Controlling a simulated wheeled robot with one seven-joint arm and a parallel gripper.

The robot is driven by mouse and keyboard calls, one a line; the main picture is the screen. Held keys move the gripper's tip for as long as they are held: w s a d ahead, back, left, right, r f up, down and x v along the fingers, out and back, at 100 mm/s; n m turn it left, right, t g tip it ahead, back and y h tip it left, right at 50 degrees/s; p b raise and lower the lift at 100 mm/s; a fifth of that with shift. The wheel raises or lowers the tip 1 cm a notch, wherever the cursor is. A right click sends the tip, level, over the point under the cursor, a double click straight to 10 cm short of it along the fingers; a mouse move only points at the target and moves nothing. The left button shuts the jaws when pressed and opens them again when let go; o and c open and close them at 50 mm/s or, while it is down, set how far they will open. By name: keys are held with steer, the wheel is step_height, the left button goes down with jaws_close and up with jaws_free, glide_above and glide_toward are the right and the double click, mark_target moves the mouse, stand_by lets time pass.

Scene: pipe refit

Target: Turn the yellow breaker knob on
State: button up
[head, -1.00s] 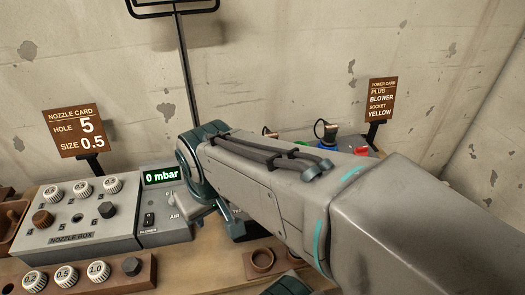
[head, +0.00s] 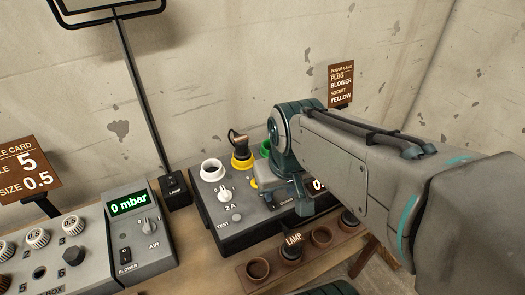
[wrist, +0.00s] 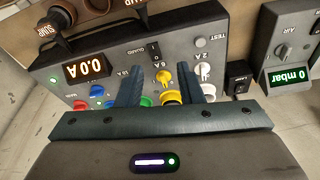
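The breaker box (head: 235,238) stands on the bench against the wall. My gripper (wrist: 158,78) is open, with one finger on each side of the yellow knob in the wrist view. Contact cannot be told. The yellow socket (head: 241,162) behind it holds a dark plug (head: 237,139). The box's readout (wrist: 85,70) shows 0.0 A.
A white socket (head: 213,170) and a guard switch (wrist: 156,52) are near the yellow knob. A wooden rack (head: 262,283) with a lamp plug lies in front. The blower unit (head: 140,235) reads 0 mbar at left. A power card (head: 341,85) stands behind.

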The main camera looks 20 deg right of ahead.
steer(key=w+f+n+g+p, duration=0.2)
steer(key=w+g+p, duration=0.15)
steer(key=w, duration=1.55)
steer(key=shift+t, duration=0.35)
steer(key=f+p, duration=0.1)
steer(key=f, duration=0.5)
steer(key=f+p, duration=0.1)
steer(key=f, duration=0.6)
steer(key=shift+s+a+f, duration=0.1)
steer(key=shift+s, duration=0.1)
jaws_close()
